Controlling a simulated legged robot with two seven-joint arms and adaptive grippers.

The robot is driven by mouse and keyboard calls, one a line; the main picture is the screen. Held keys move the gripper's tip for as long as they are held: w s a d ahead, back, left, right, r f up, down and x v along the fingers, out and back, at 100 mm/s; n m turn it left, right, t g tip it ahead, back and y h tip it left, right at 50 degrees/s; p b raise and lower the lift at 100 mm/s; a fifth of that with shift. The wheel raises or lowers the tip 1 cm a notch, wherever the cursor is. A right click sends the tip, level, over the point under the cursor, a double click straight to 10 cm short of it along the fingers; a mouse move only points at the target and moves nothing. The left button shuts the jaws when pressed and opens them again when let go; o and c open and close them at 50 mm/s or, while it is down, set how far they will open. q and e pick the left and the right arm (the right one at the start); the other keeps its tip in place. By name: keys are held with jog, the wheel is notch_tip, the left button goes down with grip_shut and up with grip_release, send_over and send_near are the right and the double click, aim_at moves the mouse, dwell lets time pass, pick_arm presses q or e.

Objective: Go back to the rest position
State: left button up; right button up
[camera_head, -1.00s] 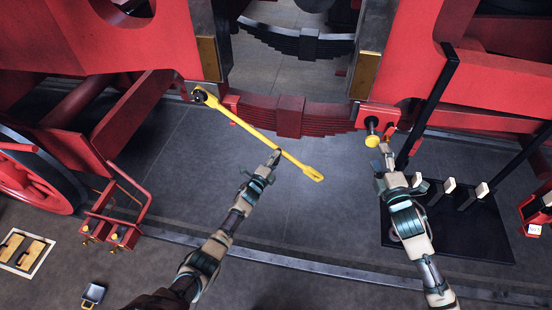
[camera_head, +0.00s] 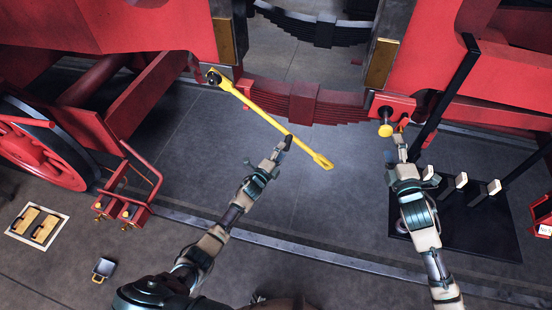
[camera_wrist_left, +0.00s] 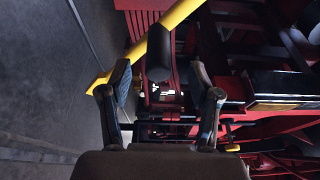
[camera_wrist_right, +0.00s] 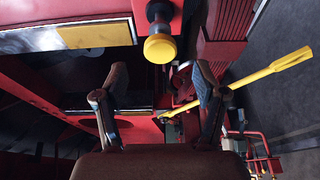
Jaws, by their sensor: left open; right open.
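My left gripper (camera_head: 283,147) is open at the long yellow wrench (camera_head: 262,114), close to a black grip on it. In the left wrist view the black grip (camera_wrist_left: 158,52) stands ahead of the open fingers (camera_wrist_left: 160,105); I cannot tell whether they touch it. The wrench's upper end is at a dark bolt (camera_head: 214,77) on the red frame. My right gripper (camera_head: 398,143) is open and empty, just beside a yellow knob (camera_head: 386,130) on the red frame. In the right wrist view the knob (camera_wrist_right: 160,48) lies ahead of the open fingers (camera_wrist_right: 160,100), apart from them.
A black stand (camera_head: 470,225) with white-tipped levers (camera_head: 461,180) and a tall black bar (camera_head: 447,95) is by my right arm. A red bracket (camera_head: 125,210) and wheel (camera_head: 38,155) stand left. A small metal box (camera_head: 103,268) lies on the floor. The floor between my arms is clear.

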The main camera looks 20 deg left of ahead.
pick_arm(q)
jog(key=shift+v, duration=2.1)
